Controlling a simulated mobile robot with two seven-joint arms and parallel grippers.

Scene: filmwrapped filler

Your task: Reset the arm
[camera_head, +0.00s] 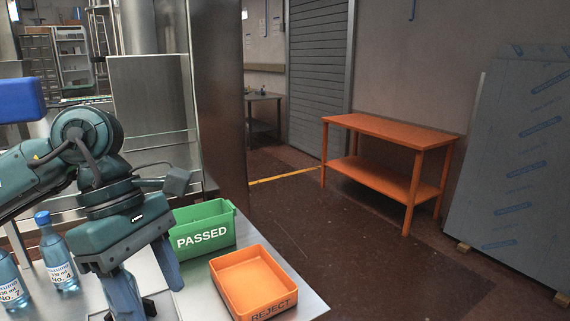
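My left arm comes in from the left, and its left gripper (146,283) points down over the metal table. Its two fingers are spread apart and I see nothing held between them. Two clear blue bottles stand to the left of it: one labelled No. 4 with a blue cap (58,262), and one labelled No. 7 (9,285), partly cut off by the frame edge. My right gripper is not in view.
A green PASSED bin (203,238) stands just right of the gripper, partly behind the arm. An orange REJECT tray (262,285) sits at the table's right end. An orange side table (385,130) stands beyond open floor. A wrapped metal panel (515,150) leans at the right.

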